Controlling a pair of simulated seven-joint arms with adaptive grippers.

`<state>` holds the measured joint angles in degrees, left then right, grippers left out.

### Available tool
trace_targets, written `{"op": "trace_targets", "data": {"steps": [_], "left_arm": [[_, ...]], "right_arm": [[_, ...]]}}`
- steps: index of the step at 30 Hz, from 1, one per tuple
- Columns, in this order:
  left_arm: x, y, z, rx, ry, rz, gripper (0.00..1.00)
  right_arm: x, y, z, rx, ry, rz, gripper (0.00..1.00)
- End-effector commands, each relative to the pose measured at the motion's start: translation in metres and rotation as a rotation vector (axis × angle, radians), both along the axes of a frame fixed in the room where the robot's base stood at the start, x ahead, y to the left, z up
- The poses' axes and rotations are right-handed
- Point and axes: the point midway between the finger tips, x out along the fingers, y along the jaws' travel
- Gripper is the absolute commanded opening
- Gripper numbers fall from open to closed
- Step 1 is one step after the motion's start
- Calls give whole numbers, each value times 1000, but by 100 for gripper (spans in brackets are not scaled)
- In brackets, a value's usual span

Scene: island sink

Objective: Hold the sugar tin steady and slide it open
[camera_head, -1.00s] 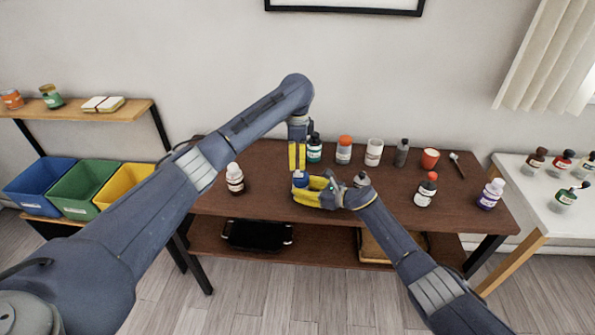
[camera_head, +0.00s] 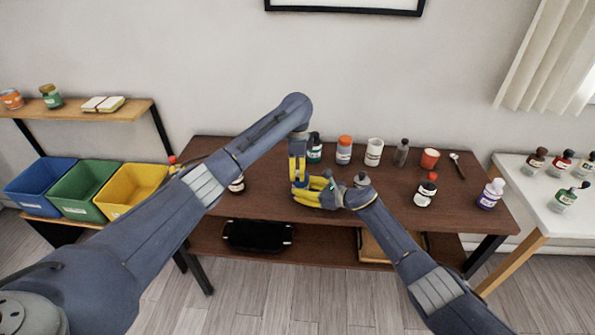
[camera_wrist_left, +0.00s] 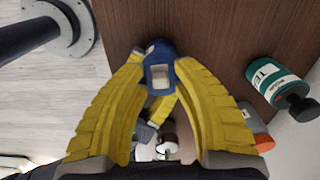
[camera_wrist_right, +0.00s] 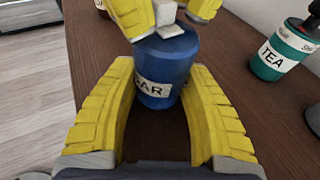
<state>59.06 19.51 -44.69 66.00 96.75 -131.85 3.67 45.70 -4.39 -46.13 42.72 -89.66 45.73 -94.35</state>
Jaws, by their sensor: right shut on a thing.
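The sugar tin (camera_wrist_right: 178,62) is blue, with part of its label reading "AR" in the right wrist view. It stands upright at the front of the brown table, small and mostly covered in the head view (camera_head: 300,183). My right gripper (camera_head: 303,192) is shut on its body, one finger on each side. My left gripper (camera_wrist_left: 164,64) points down at the tin's top, fingers apart. A pale grey square piece (camera_wrist_right: 165,12) on the lid shows between the left fingers; whether they touch it I cannot tell.
A green tea container (camera_wrist_right: 283,50) stands behind and to the right of the tin. An orange-capped jar (camera_head: 344,150), white jar (camera_head: 374,152) and red cup (camera_head: 430,158) are farther along. A red-capped bottle (camera_head: 426,190) stands right of my right arm.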

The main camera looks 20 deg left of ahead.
Motion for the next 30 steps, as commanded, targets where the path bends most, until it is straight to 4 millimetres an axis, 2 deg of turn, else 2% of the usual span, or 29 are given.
{"op": "trace_targets", "data": {"steps": [1, 6, 7, 22, 30], "left_arm": [[0, 0, 0, 0, 0, 0, 21], [0, 0, 0, 0, 0, 0, 1], [0, 0, 0, 0, 0, 0, 0], [0, 0, 1, 0, -1, 0, 0], [5, -17, 1, 1, -2, -1, 0]], "right_arm": [[-1, 0, -2, -2, 1, 0, 15], [-1, 0, -2, -2, 1, 0, 16], [-1, 0, -2, -2, 1, 0, 16], [0, -1, -2, -2, 1, -1, 15], [0, -1, -2, -3, 1, -1, 16]]}}
